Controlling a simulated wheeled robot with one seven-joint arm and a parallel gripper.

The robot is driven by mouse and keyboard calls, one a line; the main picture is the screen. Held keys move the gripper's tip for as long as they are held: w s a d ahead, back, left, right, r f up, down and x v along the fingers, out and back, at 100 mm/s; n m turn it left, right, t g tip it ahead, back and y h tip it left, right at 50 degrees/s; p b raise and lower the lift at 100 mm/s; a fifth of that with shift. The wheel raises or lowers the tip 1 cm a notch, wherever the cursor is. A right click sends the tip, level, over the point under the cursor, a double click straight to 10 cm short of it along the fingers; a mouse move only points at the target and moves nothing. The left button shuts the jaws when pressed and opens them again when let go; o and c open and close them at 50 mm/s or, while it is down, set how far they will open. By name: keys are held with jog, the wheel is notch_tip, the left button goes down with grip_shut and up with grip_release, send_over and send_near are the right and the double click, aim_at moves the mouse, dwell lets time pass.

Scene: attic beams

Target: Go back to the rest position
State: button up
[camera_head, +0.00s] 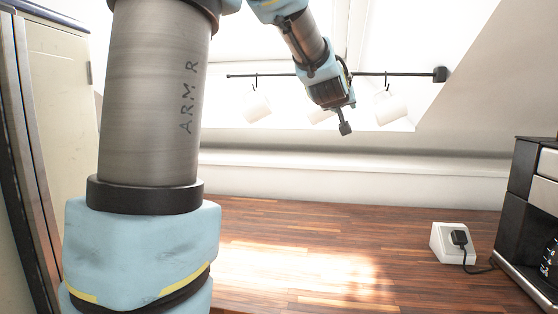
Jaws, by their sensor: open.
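My gripper (344,128) is at the end of my arm, up in the middle right of the head view, well above the wooden counter. It is seen nearly edge-on and small, with nothing visible held in it. My arm's large grey and light blue links fill the left of the view and hide part of the counter and wall.
A black rail (300,74) on the sloped wall carries hanging white mugs (390,108) close behind my gripper. A coffee machine (530,215) stands at right, beside a white socket box (452,243) with a plug. A tall cabinet (60,110) is at left. The wooden counter (330,250) is clear mid-view.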

jog(key=s+a+f+g+y, duration=0.2)
jog(key=s+a+f+g, duration=0.15)
jog(key=a+f, duration=0.5)
jog(key=s+a+f+g+y, duration=0.1)
jog(key=s+a+f+g, duration=0.3)
jog(key=f, duration=0.8)
jog(key=s+a+f+g+y, duration=0.1)
jog(key=s+a+f, duration=0.3)
jog(key=s, duration=0.2)
jog(key=s+a+f+g+y, duration=0.1)
jog(key=s+a+f+g, duration=0.1)
jog(key=s, duration=0.4)
jog(key=s+a+f+g, duration=0.2)
jog(key=s+a+f, duration=0.3)
jog(key=s+f, duration=0.1)
jog(key=shift+a+f+y, duration=0.2)
jog(key=shift+a+y, duration=0.15)
jog(key=shift+y, duration=0.05)
jog(key=shift+s+f, duration=0.1)
jog(key=shift+s, duration=0.1)
